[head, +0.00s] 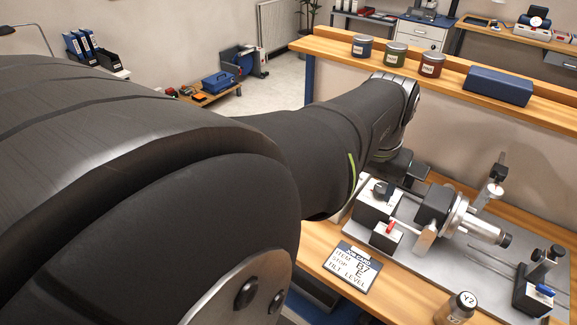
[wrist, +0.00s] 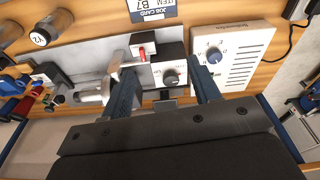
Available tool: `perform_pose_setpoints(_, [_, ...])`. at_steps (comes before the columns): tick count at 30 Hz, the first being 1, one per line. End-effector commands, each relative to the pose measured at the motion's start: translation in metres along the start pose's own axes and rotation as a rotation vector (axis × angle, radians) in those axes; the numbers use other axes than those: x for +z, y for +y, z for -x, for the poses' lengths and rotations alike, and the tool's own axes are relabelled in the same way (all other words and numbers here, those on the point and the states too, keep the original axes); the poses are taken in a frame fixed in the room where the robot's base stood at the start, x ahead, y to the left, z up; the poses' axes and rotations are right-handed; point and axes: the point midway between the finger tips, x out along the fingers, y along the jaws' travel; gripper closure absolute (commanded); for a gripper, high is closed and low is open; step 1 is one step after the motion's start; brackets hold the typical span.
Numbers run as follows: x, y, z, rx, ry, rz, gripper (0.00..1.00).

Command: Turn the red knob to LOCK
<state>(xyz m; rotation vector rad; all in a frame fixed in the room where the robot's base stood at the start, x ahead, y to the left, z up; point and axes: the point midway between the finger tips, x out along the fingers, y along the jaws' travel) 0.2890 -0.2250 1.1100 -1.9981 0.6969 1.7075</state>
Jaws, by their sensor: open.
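The red knob (head: 391,227) is a small red lever on a white block with a black face, at the near left of the grey fixture plate. It also shows in the wrist view (wrist: 142,53), near the left finger's tip and apart from it. My gripper (wrist: 164,72) is open and empty. Its two dark fingers stand either side of a white box with a black knob (wrist: 171,77). In the head view my arm hides most of the gripper. I cannot read any LOCK mark near the red knob.
A job card (head: 351,267) lies in front of the fixture. A clamp with a metal cylinder (head: 459,220) stands right of the red knob. A labelled jar (head: 456,308) is at the front. A white panel with a blue dial (wrist: 214,56) lies beside the right finger.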

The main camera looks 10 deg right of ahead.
Motion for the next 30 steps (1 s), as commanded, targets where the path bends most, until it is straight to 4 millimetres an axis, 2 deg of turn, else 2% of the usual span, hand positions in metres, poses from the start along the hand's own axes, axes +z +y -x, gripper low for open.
perform_pose_setpoints(14, [0.064,-0.028,-0.003,-0.016,0.105,0.078,0.44])
perform_pose_setpoints(30, [0.133,-0.047,-0.025,-0.045,0.221,0.161,0.44])
